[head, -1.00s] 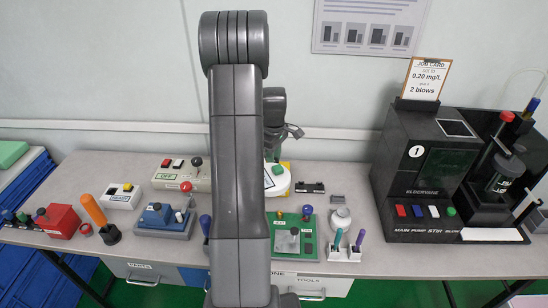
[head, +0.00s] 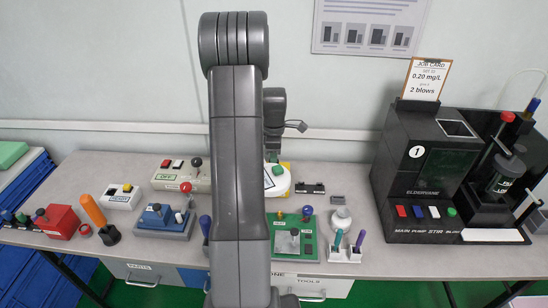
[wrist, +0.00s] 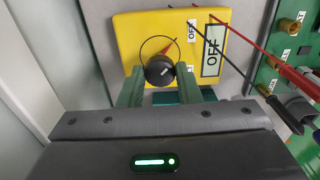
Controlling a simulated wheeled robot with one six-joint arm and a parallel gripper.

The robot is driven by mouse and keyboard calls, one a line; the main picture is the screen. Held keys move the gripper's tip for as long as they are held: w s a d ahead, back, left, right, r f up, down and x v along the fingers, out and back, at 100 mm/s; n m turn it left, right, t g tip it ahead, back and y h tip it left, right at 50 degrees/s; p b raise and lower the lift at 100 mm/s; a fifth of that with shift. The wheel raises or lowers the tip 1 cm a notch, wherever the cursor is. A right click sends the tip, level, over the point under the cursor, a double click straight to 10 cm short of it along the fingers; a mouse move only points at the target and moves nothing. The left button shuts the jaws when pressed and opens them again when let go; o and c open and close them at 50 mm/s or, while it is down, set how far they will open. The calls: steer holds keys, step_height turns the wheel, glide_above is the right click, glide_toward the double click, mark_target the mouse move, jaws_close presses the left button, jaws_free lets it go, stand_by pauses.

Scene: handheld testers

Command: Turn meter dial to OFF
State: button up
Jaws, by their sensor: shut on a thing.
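The yellow meter (wrist: 127,30) fills the upper middle of the wrist view. Its round black dial (wrist: 158,70) carries a short white mark, and a thin dark arc with a red-orange pointer lies beside it. One OFF label (wrist: 192,32) sits up and right of the dial, and a larger framed OFF label (wrist: 213,52) is farther right. My gripper (wrist: 159,80) has its green fingers on either side of the dial, shut on it. In the head view my arm hides most of the meter and the gripper.
Red and black leads cross the meter's right side, with a red probe (wrist: 290,75) near it. A green board with brass posts (wrist: 291,26) is at right. On the bench, a green panel (head: 307,246) and a black machine (head: 410,165) stand to the right of my arm.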

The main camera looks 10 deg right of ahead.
steer(key=o, duration=1)
steer(key=shift+c, duration=0.2)
step_height(320, 180, up, 14)
steer(key=shift+f, duration=0.15)
step_height(320, 180, down, 14)
steer(key=shift+r, duration=0.1)
stand_by(0.4)
steer(key=shift+r, duration=0.1)
